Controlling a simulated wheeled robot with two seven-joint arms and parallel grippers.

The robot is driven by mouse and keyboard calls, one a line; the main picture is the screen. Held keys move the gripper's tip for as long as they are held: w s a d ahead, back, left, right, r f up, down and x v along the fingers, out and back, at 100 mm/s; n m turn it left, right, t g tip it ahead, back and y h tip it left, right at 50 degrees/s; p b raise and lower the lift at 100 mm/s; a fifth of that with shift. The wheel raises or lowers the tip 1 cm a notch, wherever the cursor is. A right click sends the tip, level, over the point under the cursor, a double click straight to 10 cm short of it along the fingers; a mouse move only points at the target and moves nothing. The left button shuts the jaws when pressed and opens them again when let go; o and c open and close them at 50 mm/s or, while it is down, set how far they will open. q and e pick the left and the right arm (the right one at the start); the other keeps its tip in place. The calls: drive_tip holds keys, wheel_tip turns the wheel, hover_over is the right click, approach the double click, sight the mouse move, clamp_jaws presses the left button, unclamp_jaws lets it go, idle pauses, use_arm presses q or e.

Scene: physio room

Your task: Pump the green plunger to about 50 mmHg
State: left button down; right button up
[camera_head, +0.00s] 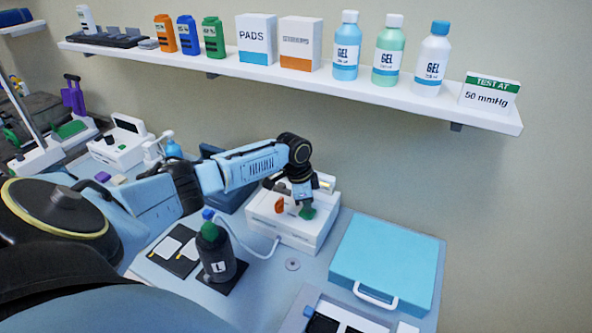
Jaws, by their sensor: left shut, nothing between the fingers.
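A white pump unit (308,236) stands on the table against the wall. Its green plunger (308,212) shows at the top, just under my left gripper (303,199). The gripper points down, shut and empty, with its tips at or very near the plunger; I cannot tell whether they touch. An orange part (279,205) sits left of the plunger on the unit. My arm hides part of the unit's back, and no pressure reading is legible. A card (490,95) on the shelf reads "TEST AT 50 mmHg". My right gripper is not in view.
A dark bottle marked L (217,262) stands on a black pad left of the unit, near a pale hose. A light blue case (390,262) lies to the right. A wall shelf (390,97) with bottles and boxes runs above. Little free table shows around the unit.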

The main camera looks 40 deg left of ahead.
use_arm(q)
drive_tip(key=p+v, duration=0.2)
drive_tip(key=shift+w+d+r+p, duration=0.1)
drive_tip(key=shift+d+r+p, duration=0.1)
drive_tip(key=shift+p, duration=0.1)
drive_tip(key=shift+p+v, duration=0.65)
drive_tip(key=shift+v, duration=0.35)
drive_tip(key=shift+w+d, duration=0.1)
drive_tip(key=shift+w, duration=0.1)
